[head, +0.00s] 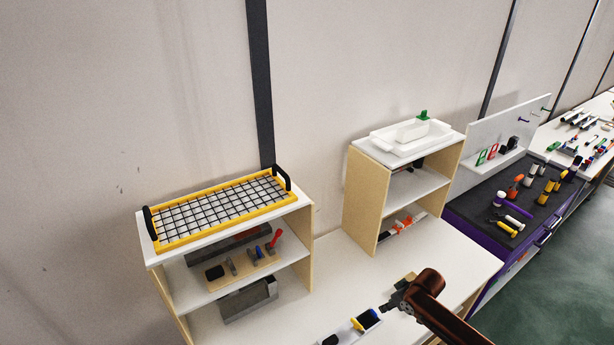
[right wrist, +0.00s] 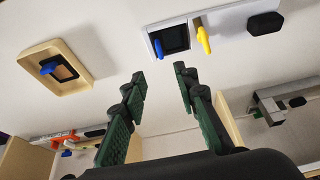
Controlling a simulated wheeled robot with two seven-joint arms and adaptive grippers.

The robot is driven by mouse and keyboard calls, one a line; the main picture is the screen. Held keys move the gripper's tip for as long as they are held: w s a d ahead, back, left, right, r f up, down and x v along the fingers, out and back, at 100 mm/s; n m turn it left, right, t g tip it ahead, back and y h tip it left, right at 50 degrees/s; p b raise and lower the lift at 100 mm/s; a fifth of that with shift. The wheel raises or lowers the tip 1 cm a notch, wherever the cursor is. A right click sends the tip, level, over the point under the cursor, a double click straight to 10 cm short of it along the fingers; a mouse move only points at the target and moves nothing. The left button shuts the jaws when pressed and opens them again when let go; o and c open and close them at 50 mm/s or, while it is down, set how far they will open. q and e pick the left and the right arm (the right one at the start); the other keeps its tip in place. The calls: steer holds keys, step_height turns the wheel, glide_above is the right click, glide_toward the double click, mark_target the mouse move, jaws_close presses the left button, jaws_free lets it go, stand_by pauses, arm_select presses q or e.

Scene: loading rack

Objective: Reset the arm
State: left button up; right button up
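My right arm comes in from the lower right of the head view, and its gripper (head: 393,304) is over the white table (head: 345,268). In the right wrist view the two fingers of the right gripper (right wrist: 160,76) stand apart with nothing between them. A white holder (right wrist: 176,36) with a black square and a yellow piece lies beyond the fingertips, apart from them. A small wooden tray (right wrist: 82,62) with a black and blue item lies left of the fingers; it also shows behind the gripper in the head view (head: 404,281). My left gripper is in neither view.
A shelf unit (head: 303,222) stands left with a yellow-framed wire basket (head: 215,238) on top. A purple bench (head: 470,218) with tools is at right. Open table lies between the shelf units.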

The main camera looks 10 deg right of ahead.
steer(key=s+a+f, duration=0.3)
steer(key=s+a, duration=0.2)
steer(key=s, duration=0.2)
steer(key=s+a+f, duration=0.3)
steer(key=s+a, duration=0.2)
steer(key=s, duration=0.1)
steer(key=s+d+r+m+h, duration=0.1)
steer(key=s+d+r+m, duration=0.15)
steer(key=s, duration=0.75)
steer(key=s+d+r+m+h, duration=0.1)
steer(key=s+d+m+h, duration=0.15)
steer(key=s, duration=0.75)
step_height(320, 180, down, 38)
steer(key=n+g+y+b, duration=0.1)
steer(key=g+b, duration=0.1)
steer(key=b, duration=0.8)
steer(key=s+f+b, duration=0.4)
steer(key=s+f, duration=0.6)
steer(key=f, duration=0.4)
steer(key=s+f+n+g+b, duration=0.1)
steer(key=s+f+b, duration=0.3)
steer(key=s+f, duration=0.6)
step_height(320, 180, down, 4)
steer(key=shift+s+a+f+b, duration=0.25)
steer(key=shift+s+a+b, duration=0.1)
steer(key=shift+s+a, duration=0.1)
